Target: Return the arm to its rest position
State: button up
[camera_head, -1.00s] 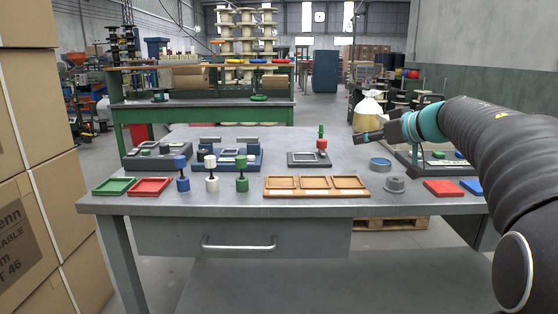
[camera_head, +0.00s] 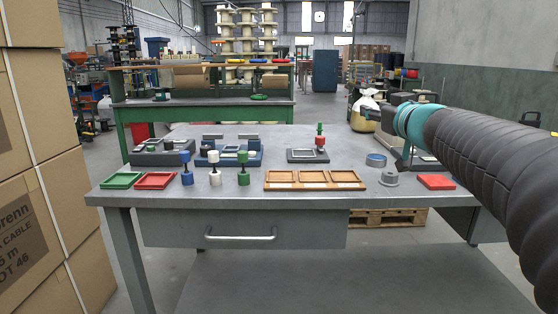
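My arm reaches in from the right edge, over the right end of the grey workbench (camera_head: 330,194). The teal ring of its wrist shows at the upper right.
Cardboard boxes (camera_head: 40,190) stand left.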

jog(key=s+d+f+m+g+h, duration=0.35)
jog(key=s+f+m+h, duration=0.3)
jog(key=s+f, duration=0.7)
jog(key=s+a+f+n+g+y, duration=0.1)
jog(key=s+a+f+g, duration=0.3)
jog(key=s+f, duration=0.4)
jog(key=s+a+f+n+g+y, duration=0.1)
jog(key=s+a+f+g, duration=0.3)
jog(key=s+f, duration=0.5)
jog(key=shift+s+a+n+y, duration=0.4)
jog(key=shift+s+y, duration=0.15)
jog(key=shift+s, duration=0.55)
